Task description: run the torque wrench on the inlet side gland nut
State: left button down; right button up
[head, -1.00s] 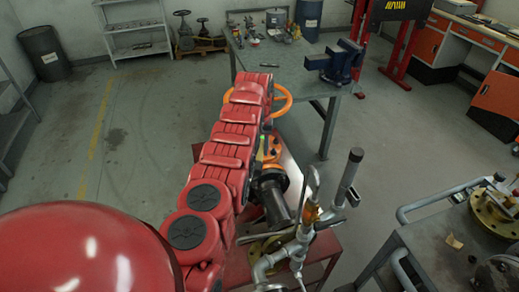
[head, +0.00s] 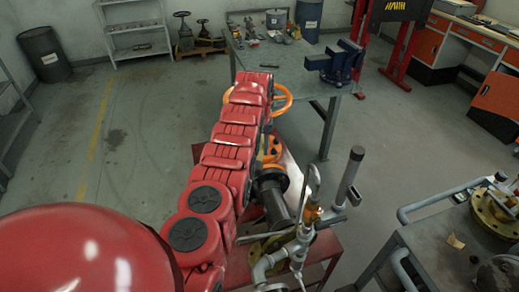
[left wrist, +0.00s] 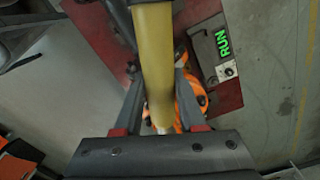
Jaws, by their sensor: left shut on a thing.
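In the left wrist view my left gripper (left wrist: 162,88) is shut on a thick yellow handle, which I take to be the torque wrench (left wrist: 155,45). The handle runs between the two fingers and off the top of the picture. An orange valve part (left wrist: 188,100) lies behind it. In the head view my red left arm reaches over the valve, and my left gripper is mostly hidden behind it. The orange handwheel (head: 284,97) and a bit of orange valve body (head: 273,148) show beside the arm. I cannot make out the gland nut. My right gripper is not in view.
A plate marked RUN (left wrist: 223,43) lies beside the valve. Grey pipework (head: 300,240) with an upright pipe stands close right of my arm on a red stand (head: 325,250). A workbench (head: 285,65) with a blue vise (head: 337,62) is behind. A grey cart (head: 395,265) stands at right.

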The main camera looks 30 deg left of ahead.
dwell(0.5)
pick_arm(q)
jog(key=shift+w+r, duration=0.1)
jog(key=shift+r, duration=1.45)
